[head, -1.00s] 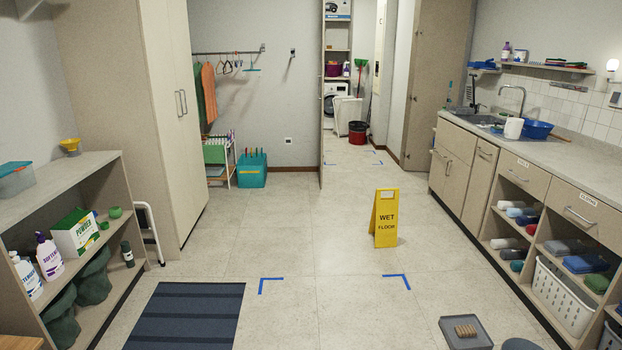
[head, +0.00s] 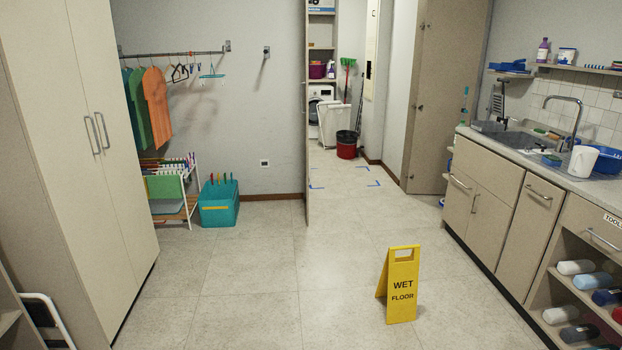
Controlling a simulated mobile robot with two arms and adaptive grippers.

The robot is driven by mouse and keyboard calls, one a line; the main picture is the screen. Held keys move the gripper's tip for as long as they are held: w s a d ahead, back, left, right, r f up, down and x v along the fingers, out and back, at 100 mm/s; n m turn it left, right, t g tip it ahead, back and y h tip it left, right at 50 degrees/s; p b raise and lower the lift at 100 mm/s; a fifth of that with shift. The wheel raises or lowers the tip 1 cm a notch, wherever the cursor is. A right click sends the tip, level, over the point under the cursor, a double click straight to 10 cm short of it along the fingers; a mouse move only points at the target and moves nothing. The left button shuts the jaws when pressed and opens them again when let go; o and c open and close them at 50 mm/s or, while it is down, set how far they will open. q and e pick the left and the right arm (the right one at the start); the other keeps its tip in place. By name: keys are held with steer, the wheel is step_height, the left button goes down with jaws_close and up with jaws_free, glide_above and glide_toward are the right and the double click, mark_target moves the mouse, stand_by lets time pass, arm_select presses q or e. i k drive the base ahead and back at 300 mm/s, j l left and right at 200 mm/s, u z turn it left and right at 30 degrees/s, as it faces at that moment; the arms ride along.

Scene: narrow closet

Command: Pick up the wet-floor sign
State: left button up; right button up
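The yellow wet-floor sign (head: 403,287) stands upright and folded out on the tiled floor, right of the middle in the head view. Its front panel reads "WET FLOOR" and has a handle slot near the top. Part of its rear panel shows at the left side. Nothing touches it. Neither of my grippers is in the head view.
A counter with a sink (head: 521,139) and cabinets runs along the right. A tall cabinet (head: 88,150) stands at the left, with a step stool (head: 47,318) at its foot. A teal bin (head: 219,203) sits by the back wall. The floor around the sign is clear.

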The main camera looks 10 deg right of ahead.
mark_target(403, 277)
steer(key=i+z, duration=0.1)
steer(key=i, duration=0.45)
steer(key=i+z, duration=0.15)
steer(key=i, duration=0.35)
steer(key=i+z, duration=0.1)
steer(key=i, duration=0.45)
steer(key=i+j+z, duration=0.15)
steer(key=i, duration=0.35)
steer(key=i+j+z, duration=0.1)
steer(key=i, duration=0.45)
steer(key=j, duration=0.1)
